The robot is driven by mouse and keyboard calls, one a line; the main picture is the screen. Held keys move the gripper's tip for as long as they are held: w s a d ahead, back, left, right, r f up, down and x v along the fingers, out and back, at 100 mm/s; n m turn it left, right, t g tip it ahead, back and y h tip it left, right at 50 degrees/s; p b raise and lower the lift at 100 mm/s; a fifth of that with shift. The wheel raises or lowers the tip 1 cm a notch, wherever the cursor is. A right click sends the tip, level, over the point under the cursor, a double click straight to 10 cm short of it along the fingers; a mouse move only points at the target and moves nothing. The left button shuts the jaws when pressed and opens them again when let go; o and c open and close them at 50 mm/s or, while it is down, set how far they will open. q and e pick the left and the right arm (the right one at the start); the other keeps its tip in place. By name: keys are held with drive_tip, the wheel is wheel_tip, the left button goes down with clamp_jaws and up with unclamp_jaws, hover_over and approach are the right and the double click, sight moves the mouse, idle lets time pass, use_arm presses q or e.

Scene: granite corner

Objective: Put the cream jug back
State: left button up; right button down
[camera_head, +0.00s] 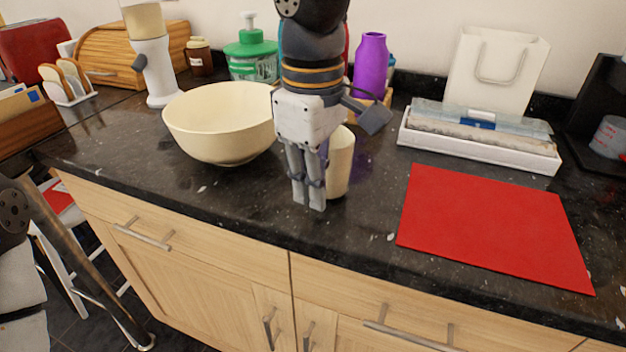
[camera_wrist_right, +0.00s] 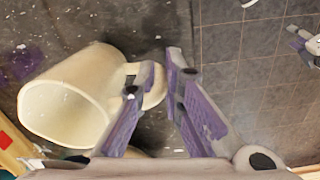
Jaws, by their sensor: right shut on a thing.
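The cream jug (camera_head: 341,165) is on the dark granite counter side, partly hidden behind my right gripper (camera_head: 309,205) in the head view. It looks upright; whether its base touches the counter or hangs just above cannot be told. In the right wrist view the jug (camera_wrist_right: 70,100) lies left of the fingers, its open mouth toward the lower left. My right gripper (camera_wrist_right: 160,75) is shut on the jug's handle (camera_wrist_right: 152,86), which passes between the fingers.
A cream bowl (camera_head: 215,122) stands left of the jug. A purple bottle (camera_head: 370,66) is behind it. A red mat (camera_head: 492,225) and a white tray (camera_head: 480,146) with packets are on the right. The counter between jug and mat is clear. The front edge is close.

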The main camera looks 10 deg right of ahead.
drive_tip(key=c, duration=1.7)
unclamp_jaws()
drive_tip(key=shift+f, duration=0.15)
wheel_tip(320, 180, up, 12)
drive_tip(key=shift+s+r, duration=0.1)
drive_tip(key=shift+r, duration=0.1)
